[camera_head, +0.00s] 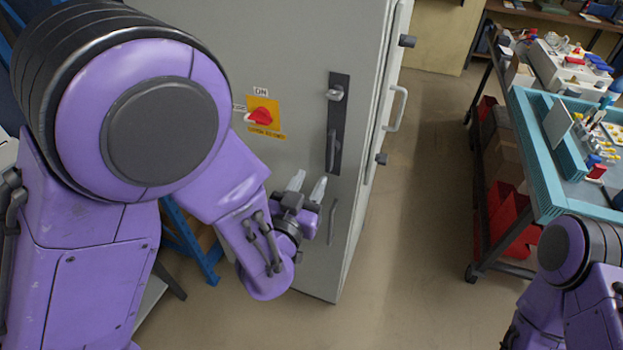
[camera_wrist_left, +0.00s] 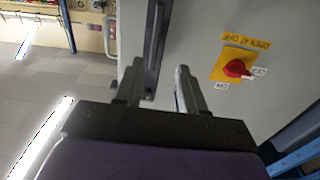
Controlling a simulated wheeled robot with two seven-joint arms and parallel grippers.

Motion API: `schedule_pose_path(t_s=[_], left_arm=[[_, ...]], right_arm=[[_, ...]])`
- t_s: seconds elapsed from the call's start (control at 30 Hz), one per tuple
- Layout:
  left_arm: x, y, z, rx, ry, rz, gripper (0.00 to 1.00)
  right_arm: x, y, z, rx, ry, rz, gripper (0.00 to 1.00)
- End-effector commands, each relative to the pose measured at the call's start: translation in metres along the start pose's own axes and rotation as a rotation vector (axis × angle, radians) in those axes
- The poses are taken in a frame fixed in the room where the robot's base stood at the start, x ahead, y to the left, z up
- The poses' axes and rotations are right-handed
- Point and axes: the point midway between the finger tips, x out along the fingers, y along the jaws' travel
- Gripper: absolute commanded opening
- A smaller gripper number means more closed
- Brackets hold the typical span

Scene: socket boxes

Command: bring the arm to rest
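My left arm comes in from the left in the head view, large and purple. My left gripper (camera_head: 308,186) is in front of the lower part of a grey cabinet door (camera_head: 225,45). Its two fingers are apart with nothing between them. The left wrist view shows the same open fingers (camera_wrist_left: 158,82) near the cabinet face. A red rotary switch (camera_head: 261,117) on a yellow plate is on the door, up and to the left of the gripper; it also shows in the left wrist view (camera_wrist_left: 236,68). My right arm shows only partly at the lower right; its gripper is out of view.
A dark latch plate with a handle (camera_head: 337,120) is on the door, above the gripper. A grey bar handle (camera_head: 397,108) is on the cabinet's side. A cart with a teal tray (camera_head: 541,190) stands at right. The floor (camera_head: 415,200) between is clear.

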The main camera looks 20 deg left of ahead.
Motion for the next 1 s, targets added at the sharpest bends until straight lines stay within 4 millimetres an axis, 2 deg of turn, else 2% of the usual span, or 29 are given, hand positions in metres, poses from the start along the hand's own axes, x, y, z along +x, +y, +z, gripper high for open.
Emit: schedule_pose_path(t_s=[0.37,0.47,0.5,0.57,0.6,0.67,0.7,0.77,0.8,0.87,0.9,1.0], left_arm=[[0.004,0.008,0.000,-0.007,0.001,0.017,0.39],[0.003,0.010,0.011,-0.075,-0.057,0.030,0.39],[0.005,-0.002,0.024,-0.128,-0.116,0.003,0.39],[-0.001,-0.020,0.068,-0.195,-0.233,-0.054,0.39],[-0.009,-0.032,0.098,-0.234,-0.311,-0.097,0.39],[-0.025,-0.050,0.144,-0.284,-0.428,-0.164,0.39],[-0.039,-0.061,0.174,-0.312,-0.504,-0.210,0.39],[-0.064,-0.077,0.218,-0.346,-0.616,-0.283,0.39],[-0.085,-0.088,0.246,-0.364,-0.689,-0.333,0.39],[-0.119,-0.103,0.287,-0.381,-0.797,-0.408,0.39],[-0.143,-0.112,0.311,-0.384,-0.866,-0.456,0.39],[-0.202,-0.131,0.357,-0.370,-1.007,-0.553,0.39]], right_arm=[[0.000,0.000,-0.001,0.000,0.001,-0.001,0.43],[0.000,0.000,0.000,0.000,0.001,0.000,0.43],[0.002,0.000,0.000,0.000,0.001,0.000,0.43],[0.009,-0.001,0.003,0.000,0.001,0.000,0.43],[0.013,-0.001,0.005,0.000,0.001,0.000,0.43],[0.019,-0.002,0.007,0.000,0.001,0.000,0.43],[0.023,-0.002,0.009,0.000,0.001,0.000,0.43],[0.029,-0.003,0.011,0.000,0.001,0.000,0.43],[0.033,-0.003,0.013,0.000,0.001,-0.001,0.43],[0.040,-0.004,0.016,0.000,0.001,-0.001,0.43],[0.043,-0.004,0.018,0.000,0.001,0.000,0.43],[0.052,-0.005,0.021,0.000,0.001,0.000,0.43]])
